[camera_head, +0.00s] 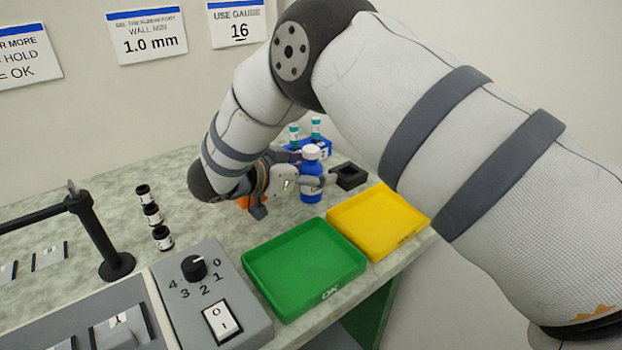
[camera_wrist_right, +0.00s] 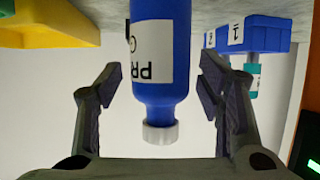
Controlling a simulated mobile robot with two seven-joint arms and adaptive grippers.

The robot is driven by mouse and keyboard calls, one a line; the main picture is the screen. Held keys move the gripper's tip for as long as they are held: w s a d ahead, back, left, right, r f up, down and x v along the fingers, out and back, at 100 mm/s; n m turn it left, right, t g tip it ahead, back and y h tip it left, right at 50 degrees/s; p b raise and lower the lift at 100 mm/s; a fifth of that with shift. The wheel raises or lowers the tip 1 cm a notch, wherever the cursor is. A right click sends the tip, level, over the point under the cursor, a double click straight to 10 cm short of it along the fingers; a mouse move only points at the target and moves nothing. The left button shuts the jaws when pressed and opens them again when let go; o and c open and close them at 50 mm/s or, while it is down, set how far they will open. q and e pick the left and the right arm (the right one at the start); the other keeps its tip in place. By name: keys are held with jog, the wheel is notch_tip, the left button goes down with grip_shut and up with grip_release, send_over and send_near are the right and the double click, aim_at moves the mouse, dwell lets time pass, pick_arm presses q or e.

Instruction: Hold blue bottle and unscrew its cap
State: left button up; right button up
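The blue bottle (camera_head: 311,182) stands upright on the table, with a white cap (camera_head: 312,152) on top. In the right wrist view the blue bottle (camera_wrist_right: 160,85) appears upside down, with a white label and the white cap (camera_wrist_right: 160,132) toward the gripper's palm. My right gripper (camera_head: 308,184) is at the bottle. In the wrist view its two fingers (camera_wrist_right: 158,88) are spread on either side of the bottle, with a visible gap on each side. My left gripper is not in view.
A green tray (camera_head: 262,262) and a yellow tray (camera_head: 345,222) lie in front of the bottle. A blue holder (camera_head: 325,147) with teal-capped vials stands behind, and a black open box (camera_head: 350,172) to the right. Small black-capped jars (camera_head: 152,214) and a control box (camera_head: 238,318) are left.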

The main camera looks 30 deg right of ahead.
aim_at(305, 153)
jog(key=c, duration=1.1)
jog(key=shift+c, duration=0.2)
jog(key=shift+r, duration=0.1)
jog(key=shift+r, duration=0.3)
jog(key=r, duration=0.3)
jog(key=shift+a+r, duration=0.2)
jog(key=shift+a, duration=0.15)
jog(key=s+a+r+p, duration=0.1)
jog(key=s+a+r, duration=0.5)
jog(key=a, duration=0.6)
notch_tip(305, 153, up, 3)
jog(key=shift+f, duration=0.1)
jog(key=o, duration=0.6)
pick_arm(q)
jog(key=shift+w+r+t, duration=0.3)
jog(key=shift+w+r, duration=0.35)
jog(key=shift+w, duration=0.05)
pick_arm(e)
grip_shut()
